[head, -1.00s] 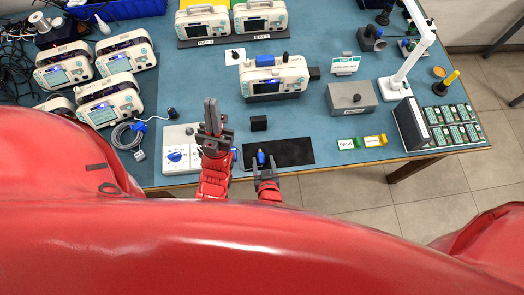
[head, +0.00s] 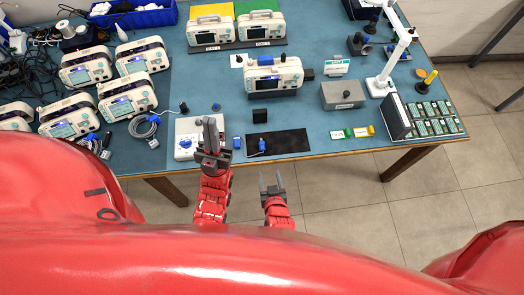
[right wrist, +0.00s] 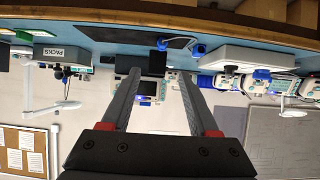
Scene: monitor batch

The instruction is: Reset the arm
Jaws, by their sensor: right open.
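My right gripper (head: 272,183) is open and empty, with nothing between its fingers, just off the front edge of the table. Its spread fingers also show in the right wrist view (right wrist: 157,82), where the scene appears upside down. My left gripper (head: 211,130) is over the white box with a blue dial (head: 184,143); whether its fingers are shut is unclear. A small blue plug (head: 261,144) lies on the black mat (head: 289,142), apart from the right gripper. A monitor (head: 273,77) stands behind the mat.
The blue table (head: 340,135) has a grey box (head: 342,95), a white lamp (head: 390,75) and a rack of green modules (head: 430,120) at the right. Several monitors (head: 87,68) and a coiled cable (head: 145,127) are at the left. Open floor lies before the front edge.

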